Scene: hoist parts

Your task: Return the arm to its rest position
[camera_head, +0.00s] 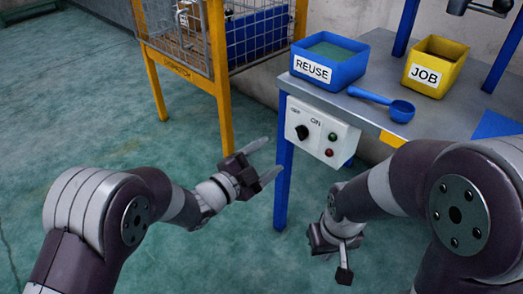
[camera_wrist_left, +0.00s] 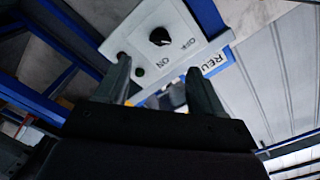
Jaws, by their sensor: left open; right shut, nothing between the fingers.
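My left gripper (camera_head: 264,160) is open and empty in the head view, held out in front of the table's left leg. In the left wrist view its two fingers (camera_wrist_left: 160,80) stand apart with nothing between them. Beyond them is the white control box (camera_wrist_left: 168,38), seen turned. In the head view that control box (camera_head: 317,132) hangs on the table's front, with a black knob and a green and a red button. My right gripper (camera_head: 342,262) hangs low, pointing down in front of the table, shut and empty.
A grey table (camera_head: 372,118) with blue legs carries a blue REUSE bin (camera_head: 330,73), a yellow JOB bin (camera_head: 436,75) and a blue scoop (camera_head: 400,110). A yellow-framed wire cage (camera_head: 216,45) stands at the back left. The green floor (camera_head: 70,110) at left is clear.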

